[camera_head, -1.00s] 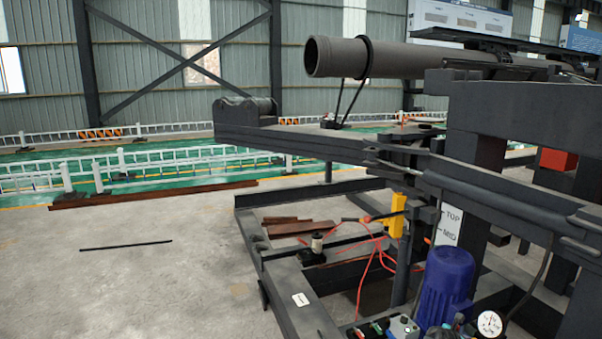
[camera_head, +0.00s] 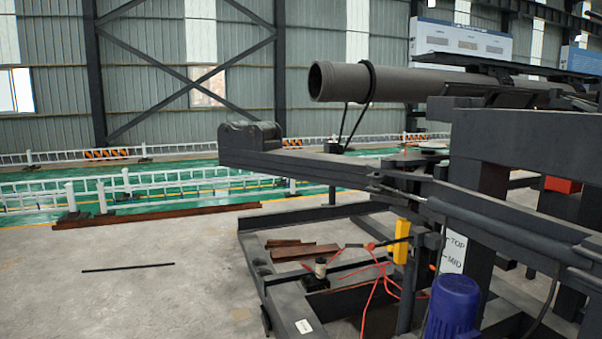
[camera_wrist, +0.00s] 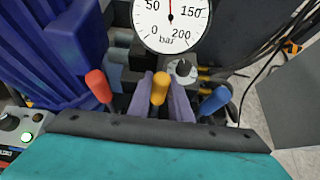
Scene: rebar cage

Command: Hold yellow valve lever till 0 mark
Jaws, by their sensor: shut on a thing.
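The yellow valve lever (camera_wrist: 160,86) stands in the middle of the wrist view, between the two purple-grey fingers of my gripper (camera_wrist: 162,97). The fingers are shut on the lever, one on each side. The lever's lower part is hidden by the fingers and the dark and teal part in front. Above it is a round pressure gauge (camera_wrist: 172,24) marked in bar; its needle points up, between 50 and 150, away from the 0 mark. The gripper and levers are not in the head view.
A red-orange lever (camera_wrist: 98,85) stands left and a blue lever (camera_wrist: 213,101) right of my gripper. The blue motor (camera_wrist: 58,50) is close on the left; it also shows in the head view (camera_head: 453,308). A black knob (camera_wrist: 183,69) and cables lie behind.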

